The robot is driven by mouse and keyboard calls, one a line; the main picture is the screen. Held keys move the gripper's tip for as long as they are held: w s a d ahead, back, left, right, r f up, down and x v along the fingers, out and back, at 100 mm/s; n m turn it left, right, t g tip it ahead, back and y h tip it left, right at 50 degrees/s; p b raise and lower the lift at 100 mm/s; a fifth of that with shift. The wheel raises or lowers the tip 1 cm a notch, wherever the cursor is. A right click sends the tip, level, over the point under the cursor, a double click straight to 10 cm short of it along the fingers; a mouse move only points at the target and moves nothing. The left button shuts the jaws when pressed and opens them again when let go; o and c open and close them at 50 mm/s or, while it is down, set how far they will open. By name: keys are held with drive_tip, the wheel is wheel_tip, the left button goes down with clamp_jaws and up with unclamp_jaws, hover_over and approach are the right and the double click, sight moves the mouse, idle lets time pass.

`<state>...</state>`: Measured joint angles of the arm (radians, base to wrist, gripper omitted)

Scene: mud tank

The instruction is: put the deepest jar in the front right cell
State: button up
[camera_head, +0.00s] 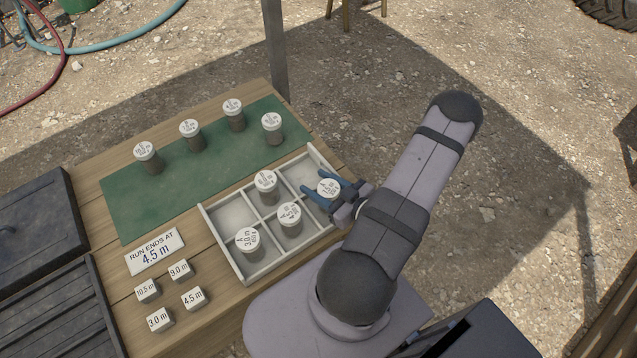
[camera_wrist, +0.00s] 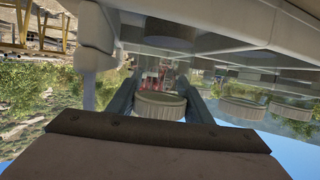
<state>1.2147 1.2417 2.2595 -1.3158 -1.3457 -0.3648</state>
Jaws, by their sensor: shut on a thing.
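My gripper (camera_head: 331,197) is shut on a white-lidded jar (camera_head: 329,187), whose label seems to read A 7.5 m. The held jar is at the front right cell of the pale divided tray (camera_head: 224,252); I cannot tell if it touches the floor. In the wrist view its lid (camera_wrist: 160,105) sits between my two fingers. Other jars in the tray are A 3.0 m (camera_head: 248,241) front left, one seemingly 4.5 m (camera_head: 290,217) front middle, and one (camera_head: 266,184) back middle. Several jars stand on the green mat, including one at its right (camera_head: 272,127); their labels are too small to read surely.
The green mat (camera_head: 200,175) lies behind the tray. A card (camera_head: 155,251) reads RUN ENDS AT 4.5 m. Small depth blocks, including 9.0 m (camera_head: 180,271) and 3.0 m (camera_head: 160,319), lie front left. The back left and back right cells look empty. A post (camera_head: 275,50) stands behind the table.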

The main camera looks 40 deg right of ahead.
sight(337, 196)
drive_tip(key=o, duration=0.9)
drive_tip(key=shift+f, duration=0.2)
drive_tip(key=o, duration=0.4)
drive_tip(key=shift+r, duration=0.15)
drive_tip(key=shift+r, duration=0.15)
drive_tip(key=shift+s+d, duration=0.15)
drive_tip(key=shift+s, duration=0.3)
drive_tip(key=b+v, duration=0.2)
drive_tip(key=v, duration=0.9)
drive_tip(key=shift+r+b, duration=0.1)
drive_tip(key=shift+b, duration=0.25)
